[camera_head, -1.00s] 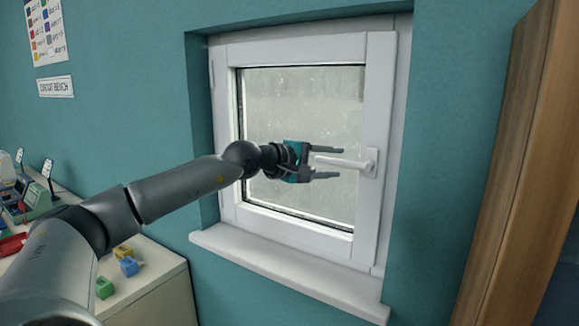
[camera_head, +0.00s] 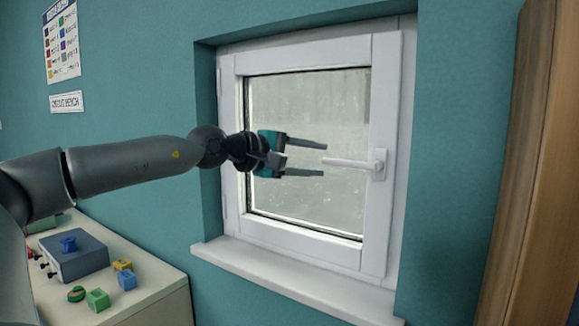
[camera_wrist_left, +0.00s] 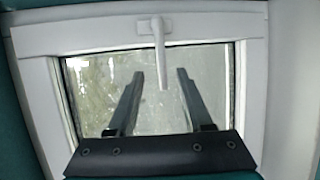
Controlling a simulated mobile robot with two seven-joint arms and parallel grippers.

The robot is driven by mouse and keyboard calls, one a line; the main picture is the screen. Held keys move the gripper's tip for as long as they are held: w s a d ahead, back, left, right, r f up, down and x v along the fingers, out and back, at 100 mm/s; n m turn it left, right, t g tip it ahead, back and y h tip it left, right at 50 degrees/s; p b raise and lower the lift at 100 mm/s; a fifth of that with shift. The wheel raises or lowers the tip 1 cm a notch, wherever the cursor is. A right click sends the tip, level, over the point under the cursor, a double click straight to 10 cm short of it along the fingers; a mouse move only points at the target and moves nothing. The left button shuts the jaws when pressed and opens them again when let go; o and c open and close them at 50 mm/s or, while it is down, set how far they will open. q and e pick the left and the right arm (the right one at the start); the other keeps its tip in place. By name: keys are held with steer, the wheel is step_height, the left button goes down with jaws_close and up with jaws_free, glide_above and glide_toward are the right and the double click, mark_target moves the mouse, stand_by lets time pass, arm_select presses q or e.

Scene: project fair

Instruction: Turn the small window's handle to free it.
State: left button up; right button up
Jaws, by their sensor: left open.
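The small window (camera_head: 384,230) has a white frame and a frosted pane, and it looks closed in its recess. Its white handle (camera_head: 350,164) sits on the right side of the frame and points left, level, over the pane. My left gripper (camera_head: 325,160) is open and empty in front of the pane, left of the handle's free end, with its fingers pointing right. In the left wrist view the handle (camera_wrist_left: 159,50) lies between the lines of the two fingers (camera_wrist_left: 160,73), its free end near the tip level. I cannot tell any contact. My right gripper is not in view.
A white sill (camera_head: 290,280) juts out below the window. A wooden panel (camera_head: 520,170) stands at the right. At the lower left a bench (camera_head: 150,292) holds a blue-grey box (camera_head: 75,256) and several small coloured blocks. The wall (camera_head: 140,120) carries a chart.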

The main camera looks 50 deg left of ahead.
arm_select(q)
steer(key=shift+b+v, duration=1.4)
steer(key=shift+v, duration=1.45)
